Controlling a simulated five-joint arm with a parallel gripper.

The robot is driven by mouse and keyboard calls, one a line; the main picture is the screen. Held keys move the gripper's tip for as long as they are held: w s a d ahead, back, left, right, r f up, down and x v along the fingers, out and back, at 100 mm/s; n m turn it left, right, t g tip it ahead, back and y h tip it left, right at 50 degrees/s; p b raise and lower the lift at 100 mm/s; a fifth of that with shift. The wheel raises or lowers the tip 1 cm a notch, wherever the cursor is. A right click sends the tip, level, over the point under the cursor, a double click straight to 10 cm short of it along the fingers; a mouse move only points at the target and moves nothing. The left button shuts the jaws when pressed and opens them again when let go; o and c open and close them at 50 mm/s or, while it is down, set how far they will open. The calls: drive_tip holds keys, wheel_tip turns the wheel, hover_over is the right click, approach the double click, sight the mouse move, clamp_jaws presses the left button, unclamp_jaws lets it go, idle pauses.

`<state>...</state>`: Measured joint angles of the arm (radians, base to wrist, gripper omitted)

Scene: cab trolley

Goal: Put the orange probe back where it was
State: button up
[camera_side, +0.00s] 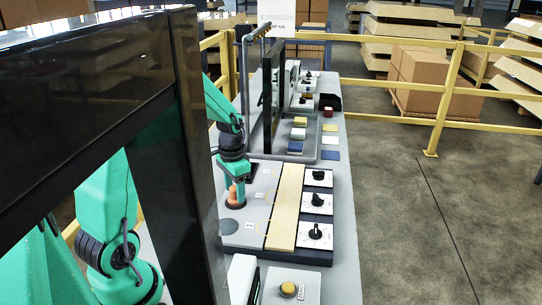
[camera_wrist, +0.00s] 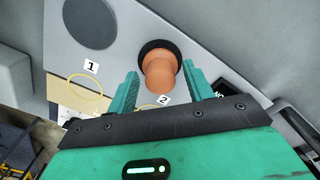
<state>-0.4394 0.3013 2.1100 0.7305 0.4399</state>
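The orange probe (camera_wrist: 160,72) stands upright on a dark round spot in the wrist view. It also shows in the side view (camera_side: 236,191), partly hidden by my gripper. My gripper (camera_wrist: 160,68) is open, with one teal finger on each side of the probe and a visible gap on both sides. In the side view my gripper (camera_side: 233,172) is right over the probe. A second dark round spot (camera_wrist: 90,22) is empty; it also shows nearer the camera in the side view (camera_side: 228,227). Yellow rings (camera_wrist: 86,84) lie beside labels 1 and 2.
A wooden strip (camera_side: 286,208) and several black knobs on white plates (camera_side: 317,234) lie right of the probe. A yellow button box (camera_side: 289,289) is at the near end. A tray with coloured blocks (camera_side: 296,147) and a dark upright panel (camera_side: 267,112) stand beyond.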

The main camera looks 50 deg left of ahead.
sight(235, 189)
wheel_tip(235, 189, up, 12)
drive_tip(key=shift+r, duration=0.2)
idle(0.7)
idle(0.5)
drive_tip(key=s+d+r+t, duration=0.2)
drive_tip(key=s+d, duration=0.4)
drive_tip(key=d, duration=0.2)
drive_tip(key=s+d+r+t, duration=0.3)
drive_tip(key=s+d, duration=0.2)
drive_tip(key=d, duration=0.3)
drive_tip(key=shift+s+r+t, duration=0.2)
drive_tip(key=shift+s+t, duration=0.1)
drive_tip(key=shift+s, duration=0.05)
idle(0.7)
